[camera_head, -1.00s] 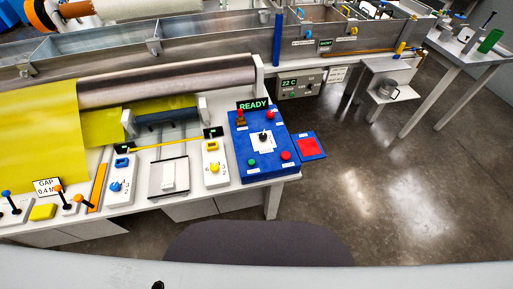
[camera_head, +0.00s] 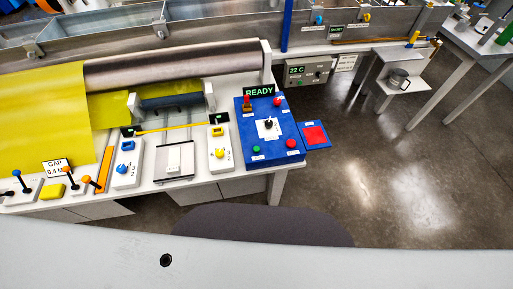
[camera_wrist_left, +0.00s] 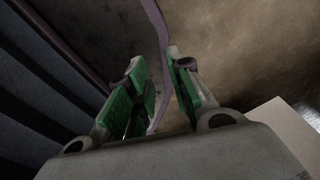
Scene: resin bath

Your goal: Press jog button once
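The blue control panel (camera_head: 270,135) stands at the right end of the white bench, under a lit READY sign (camera_head: 259,91). It carries a green button (camera_head: 257,149), a red button (camera_head: 291,143) in front, another red button (camera_head: 278,102) at the back and a black knob (camera_head: 268,124) on a white plate. The labels are too small to read, so I cannot tell which is the jog button. My left gripper (camera_wrist_left: 160,82) shows in the left wrist view, its green-padded fingers apart and empty above a dark floor. Neither gripper shows in the head view.
A red pad on a blue base (camera_head: 315,134) adjoins the panel's right side. White switch boxes (camera_head: 220,155) and small levers line the bench's front edge to the left. A yellow sheet (camera_head: 40,110) and metal roller (camera_head: 170,66) lie behind. The floor at right is clear.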

